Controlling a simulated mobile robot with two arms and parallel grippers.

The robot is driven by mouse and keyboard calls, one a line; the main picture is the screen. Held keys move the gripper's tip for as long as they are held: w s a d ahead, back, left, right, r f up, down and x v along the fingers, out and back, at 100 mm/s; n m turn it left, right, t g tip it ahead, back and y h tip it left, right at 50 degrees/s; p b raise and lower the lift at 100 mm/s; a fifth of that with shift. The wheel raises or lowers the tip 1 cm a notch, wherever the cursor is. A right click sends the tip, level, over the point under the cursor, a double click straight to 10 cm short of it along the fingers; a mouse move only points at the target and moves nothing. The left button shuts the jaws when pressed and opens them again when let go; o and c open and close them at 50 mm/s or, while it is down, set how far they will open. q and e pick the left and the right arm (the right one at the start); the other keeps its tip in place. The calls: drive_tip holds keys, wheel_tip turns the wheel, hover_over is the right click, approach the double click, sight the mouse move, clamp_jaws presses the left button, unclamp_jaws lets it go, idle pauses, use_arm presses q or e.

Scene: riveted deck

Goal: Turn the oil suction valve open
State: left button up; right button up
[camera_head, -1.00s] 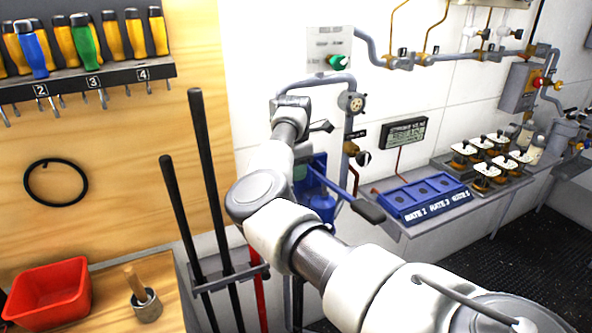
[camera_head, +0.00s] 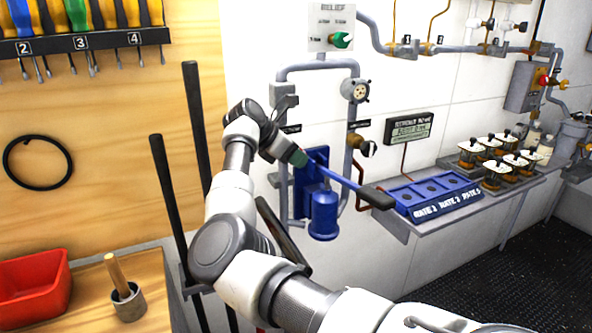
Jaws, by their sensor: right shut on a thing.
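On the white wall, a loop of grey pipes (camera_head: 318,67) carries a valve with a dark handle (camera_head: 367,148) on its right leg. On the left leg, beside a small dark label (camera_head: 290,128), a small greenish part (camera_head: 299,158) shows, which may be the oil suction valve's handle. My right gripper (camera_head: 293,153) reaches this spot from the left and is shut on it; the arm hides most of the contact. I cannot tell how far the valve is turned. My left gripper is not in view.
A blue pump (camera_head: 323,215) with a black-gripped lever (camera_head: 376,196) stands close to the right gripper. A blue tray (camera_head: 437,195) lies on a shelf to the right. Two black rods (camera_head: 195,120) stand at the left, near a red bin (camera_head: 32,287) and a wooden bench.

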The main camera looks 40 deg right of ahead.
drive_tip(key=h+b, duration=0.2)
drive_tip(key=b, duration=0.1)
drive_tip(key=g+h+b, duration=0.1)
drive_tip(key=h+b, duration=0.2)
drive_tip(key=b, duration=0.1)
drive_tip(key=shift+f+g, duration=0.3)
drive_tip(key=shift+f, duration=0.1)
drive_tip(key=shift+a+r+h+b, duration=0.1)
drive_tip(key=shift+h+b, duration=0.4)
drive_tip(key=shift+h, duration=0.2)
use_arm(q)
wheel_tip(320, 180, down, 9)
use_arm(e)
drive_tip(key=shift+g+b, duration=0.3)
drive_tip(key=shift+r+h+b, duration=0.1)
drive_tip(key=shift+h+b, duration=0.65)
drive_tip(key=shift+h, duration=0.05)
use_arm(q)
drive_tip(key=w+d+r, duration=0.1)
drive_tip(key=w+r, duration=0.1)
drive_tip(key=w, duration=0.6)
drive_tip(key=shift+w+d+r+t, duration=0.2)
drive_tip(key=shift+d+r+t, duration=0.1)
use_arm(e)
drive_tip(key=shift+r, duration=0.1)
drive_tip(key=o, duration=0.9)
